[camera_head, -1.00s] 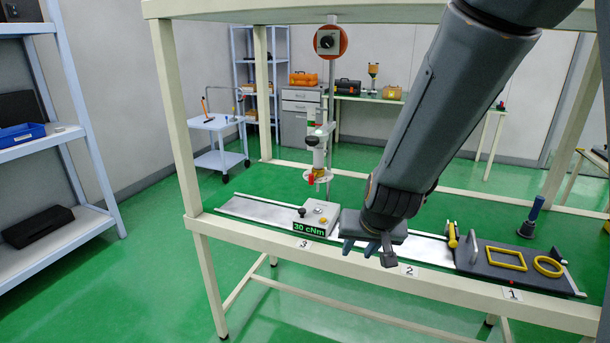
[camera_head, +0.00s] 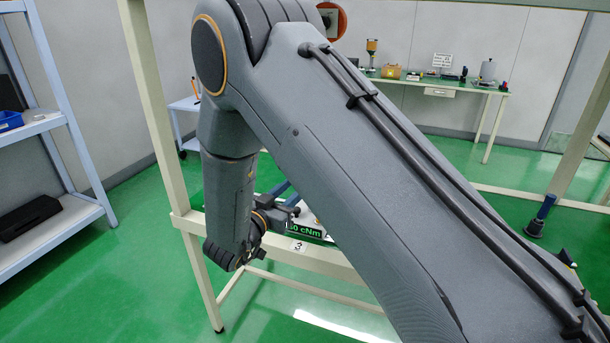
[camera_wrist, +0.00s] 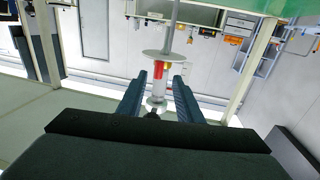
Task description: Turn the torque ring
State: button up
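The torque tool (camera_wrist: 158,88) is a white upright cylinder with a red part and a pale round disc (camera_wrist: 165,57), seen in the wrist view. My gripper (camera_wrist: 160,76) has its two blue fingers on either side of this tool, with gaps showing on both sides, so it is open and not clamped. Which part is the torque ring is too small to tell. In the head view my gripper (camera_head: 284,196) is partly visible beside the 30 cNm display (camera_head: 303,229). My arm hides most of the tool and its base there.
The bench's front rail (camera_head: 330,262) runs below my wrist, and a bench post (camera_head: 158,110) stands close at the left of my arm. A blue-handled tool (camera_head: 541,215) stands at the right. A grey shelf rack (camera_head: 60,120) stands far left.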

jog(key=p+x, duration=0.2)
jog(key=x, duration=0.5)
jog(key=shift+s+d, duration=0.1)
jog(key=shift+d, duration=0.05)
grip_shut()
